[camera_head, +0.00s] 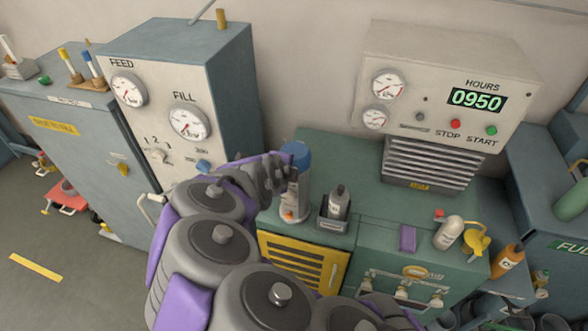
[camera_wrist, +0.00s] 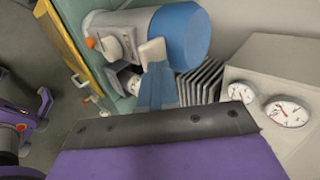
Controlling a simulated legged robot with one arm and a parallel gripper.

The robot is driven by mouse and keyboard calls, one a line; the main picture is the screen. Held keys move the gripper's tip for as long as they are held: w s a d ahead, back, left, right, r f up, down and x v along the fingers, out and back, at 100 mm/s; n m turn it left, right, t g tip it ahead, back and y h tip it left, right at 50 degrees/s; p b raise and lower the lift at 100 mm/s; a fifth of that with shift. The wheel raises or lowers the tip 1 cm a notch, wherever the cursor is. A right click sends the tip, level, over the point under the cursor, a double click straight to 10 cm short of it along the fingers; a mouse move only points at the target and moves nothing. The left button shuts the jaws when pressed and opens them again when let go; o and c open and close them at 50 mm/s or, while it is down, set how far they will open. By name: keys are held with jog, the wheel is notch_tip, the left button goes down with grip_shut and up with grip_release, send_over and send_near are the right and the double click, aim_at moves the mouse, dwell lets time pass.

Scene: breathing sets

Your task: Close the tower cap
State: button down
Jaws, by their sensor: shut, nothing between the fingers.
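The tower is a pale grey cylinder with a blue cap (camera_head: 297,154) on its top, standing on the green bench left of the compressor unit. In the wrist view the blue cap (camera_wrist: 188,38) shows large, beside the grey tower body (camera_wrist: 112,38). The cap sits on the tower's end; I cannot tell how tightly. My gripper (camera_head: 287,176) is shut and empty, close to the tower's side just below the cap. In the wrist view its fingertips (camera_wrist: 153,53) overlap the cap's lower edge; contact is unclear. My arm hides part of the tower from the head camera.
A small bottle (camera_head: 339,203) in a dark holder stands right of the tower. The beige gauge box (camera_head: 440,80) rises behind, above a finned block (camera_head: 430,165). A tall FEED/FILL cabinet (camera_head: 235,90) stands at left. A purple block (camera_head: 408,238) lies on the bench.

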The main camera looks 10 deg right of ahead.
jog(key=shift+s+a+f+b, duration=0.25)
jog(key=shift+a+f+b, duration=0.05)
jog(key=shift+f, duration=0.15)
jog(key=shift+s+a+f+b, duration=0.25)
jog(key=shift+f, duration=0.2)
jog(key=shift+d, duration=0.1)
